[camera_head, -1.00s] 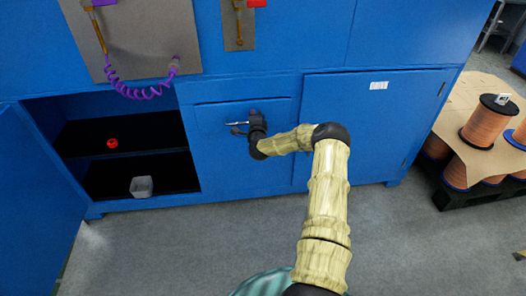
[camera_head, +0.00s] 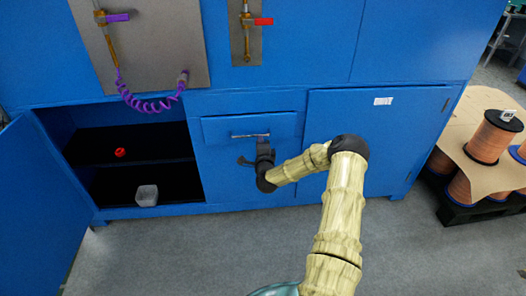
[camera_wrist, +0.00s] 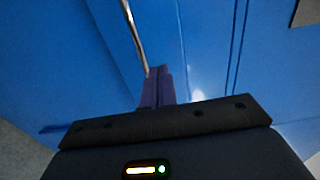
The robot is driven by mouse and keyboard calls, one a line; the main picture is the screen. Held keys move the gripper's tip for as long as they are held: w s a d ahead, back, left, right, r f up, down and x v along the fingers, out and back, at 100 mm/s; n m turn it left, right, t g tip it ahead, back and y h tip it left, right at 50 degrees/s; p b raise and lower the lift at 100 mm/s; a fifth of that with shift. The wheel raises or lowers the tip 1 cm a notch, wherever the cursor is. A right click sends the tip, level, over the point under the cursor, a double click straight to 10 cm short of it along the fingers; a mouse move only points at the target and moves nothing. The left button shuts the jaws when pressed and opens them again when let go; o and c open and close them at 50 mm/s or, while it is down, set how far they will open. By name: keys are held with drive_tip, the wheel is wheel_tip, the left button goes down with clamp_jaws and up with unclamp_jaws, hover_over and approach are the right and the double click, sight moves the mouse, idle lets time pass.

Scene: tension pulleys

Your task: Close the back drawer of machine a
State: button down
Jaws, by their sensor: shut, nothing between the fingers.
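The blue machine has a drawer (camera_head: 220,132) with a thin metal handle (camera_head: 249,135) in the middle of its front. The drawer front shows a clear lower edge, but I cannot tell how far it stands out from the body. My gripper (camera_head: 263,143) is at the right end of the handle, with its body just below it. In the wrist view, the shut, empty fingertips (camera_wrist: 157,82) are beside the lower end of the metal handle (camera_wrist: 133,35), against a blue panel. I cannot tell whether they touch.
A closed door (camera_head: 375,140) is to the right. Wire spools (camera_head: 492,137) stand farther right. Grey floor is clear in front.

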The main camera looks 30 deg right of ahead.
drive_tip(key=v, duration=0.5)
drive_tip(key=shift+s, duration=0.2)
drive_tip(key=shift+a, duration=0.1)
